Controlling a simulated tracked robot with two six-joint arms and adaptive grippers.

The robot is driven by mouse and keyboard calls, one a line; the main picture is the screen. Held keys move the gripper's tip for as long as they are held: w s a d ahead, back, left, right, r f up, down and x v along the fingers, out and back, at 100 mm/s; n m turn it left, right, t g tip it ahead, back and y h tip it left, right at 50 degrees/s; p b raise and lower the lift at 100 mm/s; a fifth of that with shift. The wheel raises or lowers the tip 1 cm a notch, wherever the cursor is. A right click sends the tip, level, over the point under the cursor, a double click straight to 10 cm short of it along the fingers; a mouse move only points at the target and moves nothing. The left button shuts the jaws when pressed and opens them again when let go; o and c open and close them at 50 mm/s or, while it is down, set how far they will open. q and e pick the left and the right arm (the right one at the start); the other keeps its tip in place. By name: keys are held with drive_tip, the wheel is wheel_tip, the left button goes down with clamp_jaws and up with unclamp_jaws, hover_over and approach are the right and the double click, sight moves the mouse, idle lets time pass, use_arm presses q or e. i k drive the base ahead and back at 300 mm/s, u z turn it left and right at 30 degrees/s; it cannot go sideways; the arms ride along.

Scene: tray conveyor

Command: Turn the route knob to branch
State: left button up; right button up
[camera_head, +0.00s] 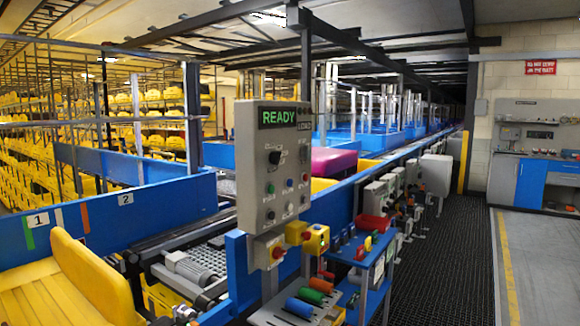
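A grey control panel (270,215) stands upright near the middle of the head view. A black rotary knob (275,157) is on its upper face, below a lit green display (285,117) that reads READY. I cannot read any labels around the knob, and I cannot tell for certain which position it points to. Smaller buttons and switches (271,188) sit lower on the panel. Neither of my grippers is in view.
Yellow boxes with red buttons (316,239) are fixed beneath the panel. A blue stand (365,255) with coloured items is at its right. Conveyor rollers (196,261) and a yellow tray (90,275) lie left. Dark floor matting (450,265) is clear at right.

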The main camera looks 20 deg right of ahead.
sight(274, 157)
drive_tip(key=k, duration=0.3)
drive_tip(key=z, duration=0.6)
drive_tip(key=i, duration=1.3)
drive_tip(key=u, duration=0.6)
